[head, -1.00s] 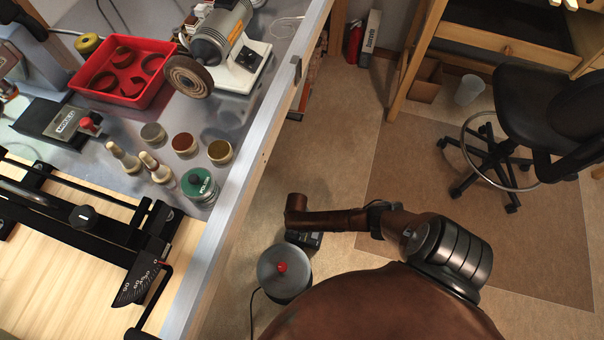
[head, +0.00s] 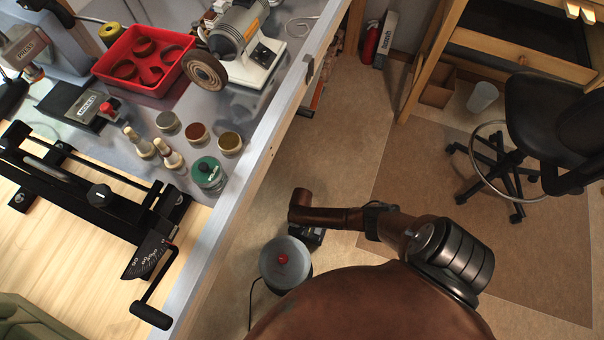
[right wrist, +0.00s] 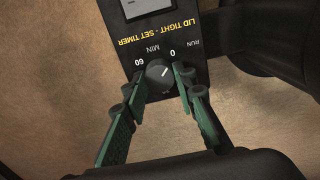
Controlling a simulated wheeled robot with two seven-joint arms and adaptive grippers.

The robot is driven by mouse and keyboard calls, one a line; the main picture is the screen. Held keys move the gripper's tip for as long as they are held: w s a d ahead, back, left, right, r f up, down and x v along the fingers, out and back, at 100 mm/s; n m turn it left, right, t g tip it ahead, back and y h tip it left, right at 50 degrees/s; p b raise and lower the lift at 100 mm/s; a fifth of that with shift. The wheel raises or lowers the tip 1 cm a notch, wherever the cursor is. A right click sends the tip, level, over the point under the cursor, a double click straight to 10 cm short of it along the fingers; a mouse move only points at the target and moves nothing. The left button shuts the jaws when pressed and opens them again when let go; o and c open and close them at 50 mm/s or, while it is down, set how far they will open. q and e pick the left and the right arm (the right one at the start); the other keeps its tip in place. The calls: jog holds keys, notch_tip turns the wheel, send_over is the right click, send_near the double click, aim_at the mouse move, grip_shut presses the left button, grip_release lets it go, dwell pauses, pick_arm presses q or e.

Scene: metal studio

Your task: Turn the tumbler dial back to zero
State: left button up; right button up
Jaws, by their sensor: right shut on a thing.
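The tumbler is a grey drum (head: 285,262) with a red knob on its lid, on the floor beside the bench. Its black control box (head: 306,237) lies just behind it, partly under my right arm. In the right wrist view the box's panel (right wrist: 155,30) reads upside down, with MIN, 60, 0 and RUN. The round dial (right wrist: 159,73) sits between my right gripper's (right wrist: 160,82) green-padded fingertips, which are shut on it. Its pale pointer mark leans up and right, roughly toward the 0; the exact reading is unclear. My left gripper is not in view.
The metal-edged bench (head: 262,140) stands left of the tumbler, with a red tray (head: 145,85), a buffing motor (head: 235,35) and a green-lidded jar (head: 208,175). A wheeled chair (head: 545,110) stands right. The floor between is mostly clear.

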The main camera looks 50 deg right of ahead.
dwell(0.3)
jog(key=o, duration=1.2)
jog(key=shift+c, duration=0.2)
notch_tip(320, 180, up, 12)
dwell(0.5)
